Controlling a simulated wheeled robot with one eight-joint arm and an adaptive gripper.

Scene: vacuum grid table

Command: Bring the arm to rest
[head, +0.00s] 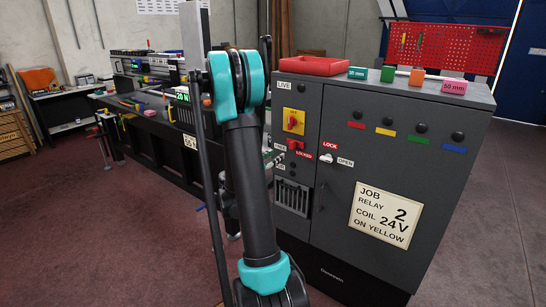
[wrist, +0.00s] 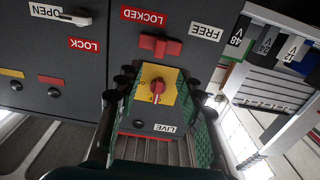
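My gripper (wrist: 161,92) is open in the wrist view, with its two fingers spread and nothing seen between them but the cabinet face behind. A red rotary knob on a yellow plate (wrist: 156,88) shows in that gap; I cannot tell how far off it is. The same knob (head: 293,121) is on the dark grey cabinet (head: 400,140) in the head view. My arm (head: 247,170) rises in front of the cabinet's left side. My gripper is not clearly visible in the head view, hidden around the arm.
A red lever (head: 295,145) by FREE and LOCKED labels and a door handle (head: 327,159) by LOCK and OPEN labels are on the cabinet front. A red tray (head: 311,66) and several coloured blocks stand on top. A long bench (head: 150,130) stands left.

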